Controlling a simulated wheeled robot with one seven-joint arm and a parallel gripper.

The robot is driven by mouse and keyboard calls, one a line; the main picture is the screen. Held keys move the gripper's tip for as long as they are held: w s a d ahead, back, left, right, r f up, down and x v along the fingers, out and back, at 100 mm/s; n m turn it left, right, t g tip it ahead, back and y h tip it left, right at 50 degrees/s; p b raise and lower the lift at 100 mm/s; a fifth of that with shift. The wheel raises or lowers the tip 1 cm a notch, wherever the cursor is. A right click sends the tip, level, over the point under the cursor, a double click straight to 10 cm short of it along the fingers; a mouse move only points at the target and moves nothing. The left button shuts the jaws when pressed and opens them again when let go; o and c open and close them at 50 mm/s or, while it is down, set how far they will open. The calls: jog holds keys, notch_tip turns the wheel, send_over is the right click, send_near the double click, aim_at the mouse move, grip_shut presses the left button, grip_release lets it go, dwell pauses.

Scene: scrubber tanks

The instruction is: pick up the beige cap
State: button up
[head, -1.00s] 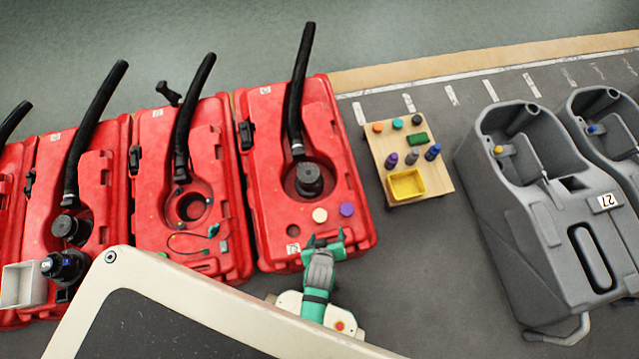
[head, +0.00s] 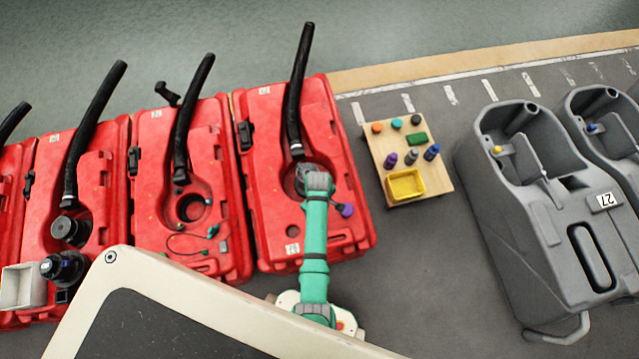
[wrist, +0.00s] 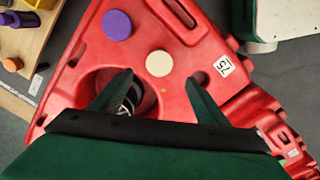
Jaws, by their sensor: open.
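The beige cap (wrist: 159,63) is a small round disc on the red tank (wrist: 208,48) in the wrist view, between a purple cap (wrist: 117,25) and a small dark hole. My gripper (wrist: 162,82) is open and empty, its two dark green fingers apart, with the cap showing just beyond the gap between the fingertips. I cannot tell how high the fingers are above the tank. In the head view my green arm reaches over the red tank (head: 268,185) and hides the beige cap; the purple cap (head: 346,211) shows at the arm's right.
A wooden board (head: 440,180) with caps, bottles and a yellow tray (head: 406,184) stands right of the tank. A black hose (head: 297,95) rises from the tank's recess. Other red tanks stand left, a grey tank (head: 550,220) right. Grey floor lies between.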

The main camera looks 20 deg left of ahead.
jog(key=shift+d+f, duration=0.2)
jog(key=shift+f, duration=4.55)
jog(key=shift+c, duration=0.4)
jog(key=c, duration=1)
